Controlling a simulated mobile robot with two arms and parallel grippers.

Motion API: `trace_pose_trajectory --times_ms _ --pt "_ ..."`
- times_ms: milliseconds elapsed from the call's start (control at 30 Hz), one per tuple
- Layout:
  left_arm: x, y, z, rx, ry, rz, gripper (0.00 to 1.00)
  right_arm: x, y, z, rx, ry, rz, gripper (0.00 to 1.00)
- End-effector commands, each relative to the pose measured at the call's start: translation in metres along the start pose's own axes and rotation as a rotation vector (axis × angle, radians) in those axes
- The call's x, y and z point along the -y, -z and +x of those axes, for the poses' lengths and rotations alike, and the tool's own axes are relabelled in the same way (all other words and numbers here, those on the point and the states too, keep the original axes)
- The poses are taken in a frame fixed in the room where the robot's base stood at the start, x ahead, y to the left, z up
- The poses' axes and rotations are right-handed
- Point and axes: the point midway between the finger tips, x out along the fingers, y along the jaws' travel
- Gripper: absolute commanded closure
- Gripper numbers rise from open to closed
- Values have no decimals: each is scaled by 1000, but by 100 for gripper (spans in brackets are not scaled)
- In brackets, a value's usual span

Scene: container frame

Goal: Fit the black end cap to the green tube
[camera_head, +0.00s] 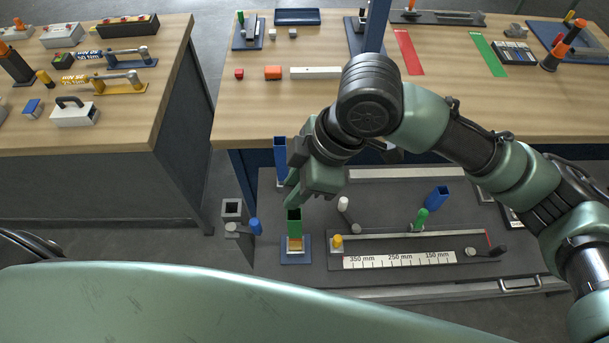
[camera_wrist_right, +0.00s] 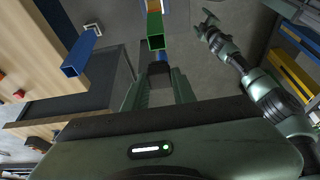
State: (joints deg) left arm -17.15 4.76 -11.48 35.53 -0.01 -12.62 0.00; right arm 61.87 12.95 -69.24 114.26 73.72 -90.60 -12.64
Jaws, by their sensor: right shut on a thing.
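The green tube (camera_head: 294,225) stands upright in a holder on a blue base plate (camera_head: 284,258). In the wrist view its open square mouth faces me on the green tube (camera_wrist_right: 156,43). My right gripper (camera_head: 293,198) is just above the tube's top, pointing down. It is shut on a dark block, the black end cap (camera_wrist_right: 160,79), which has a bluish part at its front. The mouth shows uncovered; I cannot tell the exact gap. My left gripper (camera_wrist_right: 208,18) shows small and far off in the wrist view, its jaws unclear.
A blue tube (camera_head: 280,158) stands behind the green one. A measuring fixture with a ruler (camera_head: 400,259) lies to the right, with a tilted blue tube (camera_head: 437,198) behind it. Wooden tables (camera_head: 255,113) stand beyond.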

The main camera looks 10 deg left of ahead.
Motion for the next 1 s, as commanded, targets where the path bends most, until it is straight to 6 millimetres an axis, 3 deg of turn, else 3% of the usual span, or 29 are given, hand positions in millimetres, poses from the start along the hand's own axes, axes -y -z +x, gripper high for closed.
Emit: trace_pose_trajectory --times_ms 267,600,1000 --pt "-10 0 18 -2 -11 -2 22 0 -6 15 -1 0 -1 100" --pt "-5 -4 50 0 -4 0 22 0 -17 42 -1 1 -1 100" --pt "-4 -4 48 0 -3 -2 22 0 -20 50 0 1 -1 100"
